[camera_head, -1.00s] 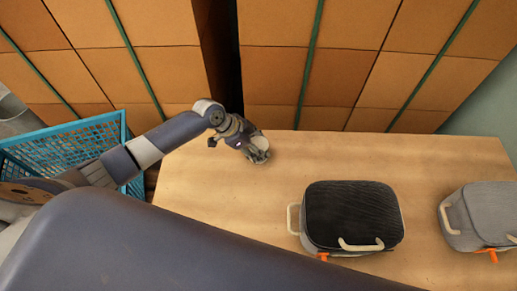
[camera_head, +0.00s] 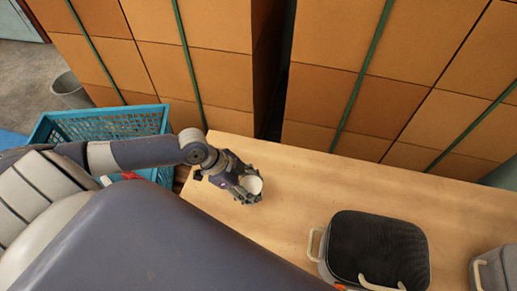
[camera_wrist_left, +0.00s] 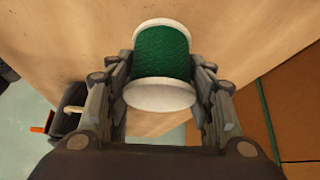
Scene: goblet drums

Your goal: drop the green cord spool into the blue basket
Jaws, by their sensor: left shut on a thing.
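The green cord spool (camera_wrist_left: 162,52) has white end discs and is wound with green cord. In the left wrist view it sits between the two fingers of my left gripper (camera_wrist_left: 163,85), which is shut on it. In the head view my left gripper (camera_head: 248,190) is over the left end of the table, and only a pale end of the spool (camera_head: 254,185) shows. The blue basket (camera_head: 110,123) stands to the left of the table, partly hidden behind my left arm. My right gripper is not in view.
Stacked cardboard boxes (camera_head: 230,60) stand behind the table. A grey bin (camera_head: 70,90) stands on the floor beyond the basket.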

